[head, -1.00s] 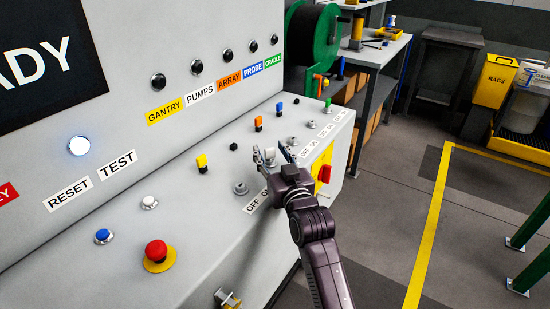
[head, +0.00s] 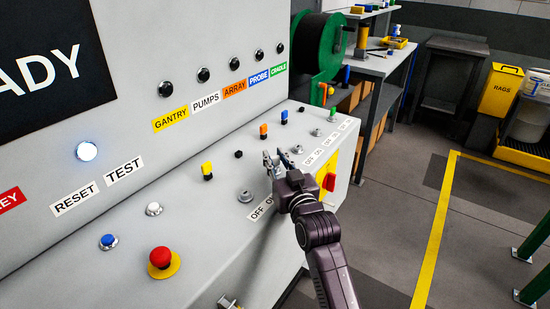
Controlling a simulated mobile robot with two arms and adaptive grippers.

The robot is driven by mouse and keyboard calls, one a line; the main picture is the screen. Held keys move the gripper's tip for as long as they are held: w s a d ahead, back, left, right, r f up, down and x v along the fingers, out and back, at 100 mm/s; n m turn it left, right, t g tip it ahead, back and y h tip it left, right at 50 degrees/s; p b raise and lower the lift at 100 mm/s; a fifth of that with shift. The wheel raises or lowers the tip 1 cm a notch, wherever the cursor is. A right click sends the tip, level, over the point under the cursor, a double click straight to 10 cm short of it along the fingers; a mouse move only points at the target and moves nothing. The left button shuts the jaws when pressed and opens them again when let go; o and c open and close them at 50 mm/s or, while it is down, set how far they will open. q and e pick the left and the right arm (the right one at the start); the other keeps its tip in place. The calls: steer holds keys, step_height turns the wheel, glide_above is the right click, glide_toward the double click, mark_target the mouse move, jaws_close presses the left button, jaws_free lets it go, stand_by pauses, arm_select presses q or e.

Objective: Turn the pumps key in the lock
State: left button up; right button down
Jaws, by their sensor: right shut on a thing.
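My right gripper (head: 275,162) is over the sloped console, beyond the first lock (head: 245,196). It is shut on a small pale thing, mostly hidden between the fingers, which looks like the white pumps key. The pumps lock is hidden behind the gripper, so I cannot tell whether the key sits in it or how far it is turned. The white PUMPS label (head: 206,101) is on the upright panel. A bare black holder (head: 238,154) stands behind the gripper. My left gripper is not in view.
A yellow key (head: 207,171), an orange key (head: 263,131) and a blue key (head: 284,117) stand along the console. A green key (head: 332,114) is at the far end. A red mushroom button (head: 160,257) is at the near left. A red switch (head: 330,181) is on the right side.

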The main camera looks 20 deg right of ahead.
steer(key=shift+d+n+y, duration=0.15)
steer(key=shift+n+y, duration=0.35)
steer(key=shift+y, duration=0.2)
steer(key=shift+f+n+y+b, duration=0.1)
steer(key=shift+n+y+b, duration=0.2)
steer(key=shift+n+y, duration=0.5)
steer(key=shift+g+y+b, duration=0.3)
steer(key=shift+y+b, duration=0.25)
steer(key=shift+y, duration=0.25)
steer(key=shift+n, duration=0.3)
